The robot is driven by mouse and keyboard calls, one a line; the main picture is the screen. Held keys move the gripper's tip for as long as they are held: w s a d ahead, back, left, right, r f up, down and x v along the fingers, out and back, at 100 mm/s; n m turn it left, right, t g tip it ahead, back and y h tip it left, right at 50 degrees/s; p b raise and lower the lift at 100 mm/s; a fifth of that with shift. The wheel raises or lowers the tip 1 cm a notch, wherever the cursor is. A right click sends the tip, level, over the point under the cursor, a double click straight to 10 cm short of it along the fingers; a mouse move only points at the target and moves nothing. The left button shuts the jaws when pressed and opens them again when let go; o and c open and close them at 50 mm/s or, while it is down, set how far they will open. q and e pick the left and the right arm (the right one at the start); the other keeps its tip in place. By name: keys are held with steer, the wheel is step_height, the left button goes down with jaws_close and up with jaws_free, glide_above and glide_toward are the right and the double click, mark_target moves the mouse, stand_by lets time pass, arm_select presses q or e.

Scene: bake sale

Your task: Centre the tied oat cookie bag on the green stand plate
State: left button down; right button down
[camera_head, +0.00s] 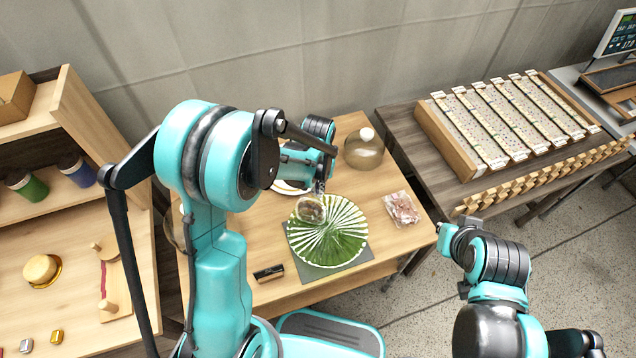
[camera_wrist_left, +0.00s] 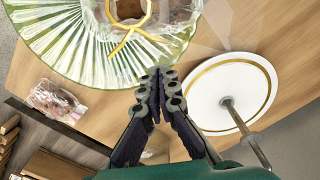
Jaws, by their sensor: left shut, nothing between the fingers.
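The green stand plate (camera_head: 341,240), pleated with white stripes, sits on a grey mat near the table's front. The clear cookie bag (camera_head: 309,209) rests on it, off-centre toward the back left in the head view. In the left wrist view, the bag (camera_wrist_left: 178,14) shows brown contents and a yellow tie (camera_wrist_left: 128,38) at the top edge, partly cut off. The plate (camera_wrist_left: 72,45) also shows there. My left gripper (camera_wrist_left: 157,74) is shut and empty beside the bag; in the head view it (camera_head: 319,187) is just behind the bag. My right arm shows at lower right, its fingers not visible.
A glass dome (camera_head: 363,150) stands at the back. A packet (camera_head: 402,208) lies right of the plate, a small black object (camera_head: 268,273) at front left. A gold-rimmed white plate (camera_wrist_left: 205,111) with a rod lies near my left gripper. A side table holds a sectioned tray (camera_head: 448,139).

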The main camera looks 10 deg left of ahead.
mark_target(313, 209)
arm_select(q)
step_height(313, 209, down, 2)
steer(key=shift+s, duration=0.15)
steer(key=s, duration=0.3)
steer(key=shift+s+r+b, duration=0.2)
steer(key=shift+r+b, duration=0.1)
steer(key=shift+b, duration=0.1)
steer(key=shift+s, duration=0.2)
steer(key=shift+s, duration=1.05)
steer(key=shift+w, duration=0.15)
